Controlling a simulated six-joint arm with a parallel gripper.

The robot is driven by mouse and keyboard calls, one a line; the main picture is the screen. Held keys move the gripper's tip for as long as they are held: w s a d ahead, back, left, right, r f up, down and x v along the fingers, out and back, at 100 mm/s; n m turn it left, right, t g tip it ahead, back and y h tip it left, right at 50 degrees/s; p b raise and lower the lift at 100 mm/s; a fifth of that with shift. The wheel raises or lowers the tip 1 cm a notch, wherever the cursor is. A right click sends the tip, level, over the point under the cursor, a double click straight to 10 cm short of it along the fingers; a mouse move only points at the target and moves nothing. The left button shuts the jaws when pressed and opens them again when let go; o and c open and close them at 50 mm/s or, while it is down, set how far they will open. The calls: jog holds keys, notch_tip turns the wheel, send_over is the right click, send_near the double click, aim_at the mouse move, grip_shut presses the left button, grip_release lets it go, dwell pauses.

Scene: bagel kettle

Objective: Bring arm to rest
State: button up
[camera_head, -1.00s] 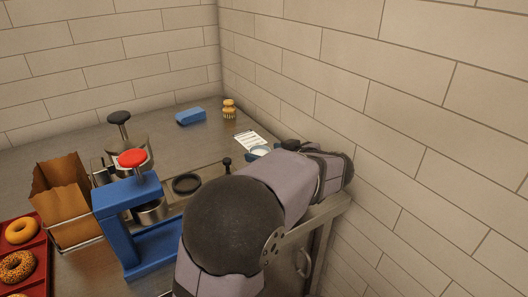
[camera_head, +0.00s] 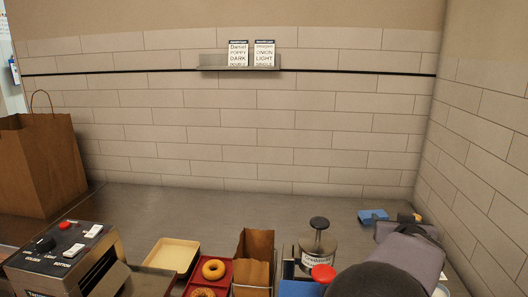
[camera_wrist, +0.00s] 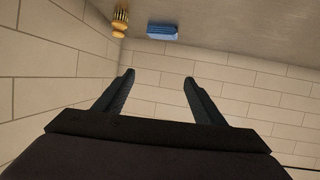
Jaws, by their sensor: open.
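My gripper (camera_wrist: 160,88) shows in the wrist view with its two dark fingers spread apart and nothing between them. Behind the fingers is the tiled wall. In the head view my arm is at the lower right, over the right end of the counter (camera_head: 220,207); the gripper itself cannot be made out there.
A blue block (camera_head: 373,216) and a small orange item (camera_head: 408,218) lie near the right wall. A labelled canister (camera_head: 318,250), brown paper holder (camera_head: 256,258), red bagel tray (camera_head: 220,287), cream tray (camera_head: 175,256), control box (camera_head: 65,262) and large paper bag (camera_head: 40,165) line the counter. Two order cards (camera_head: 237,54) stand on a wall shelf.

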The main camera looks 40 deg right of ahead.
jog(key=w+a+r+m+g+y+p, duration=0.1)
jog(key=w+a+r+p, duration=0.3)
jog(key=w+a+p, duration=0.15)
jog(key=w+a+r+g+y+p, duration=0.1)
jog(key=w+a+r+p, duration=0.3)
jog(key=w, duration=0.3)
jog(key=w+a+n+g+y+p, duration=0.1)
jog(key=w+a+g+y+p, duration=0.2)
jog(key=a+p, duration=1)
jog(key=s+a+f+n+g+y, duration=0.1)
jog(key=s+a+f+n+y, duration=0.3)
jog(key=a, duration=0.6)
jog(key=s+a+n+g, duration=0.1)
jog(key=s+a+n, duration=0.3)
jog(key=a, duration=0.7)
jog(key=s+a+f+n+g+y, duration=0.1)
jog(key=s+a+f+n+y, duration=0.1)
jog(key=s+a, duration=0.6)
notch_tip(320, 180, down, 5)
jog(key=w+a+b, duration=0.2)
jog(key=b, duration=0.2)
jog(key=shift+w+a, duration=0.15)
jog(key=shift+w, duration=0.1)
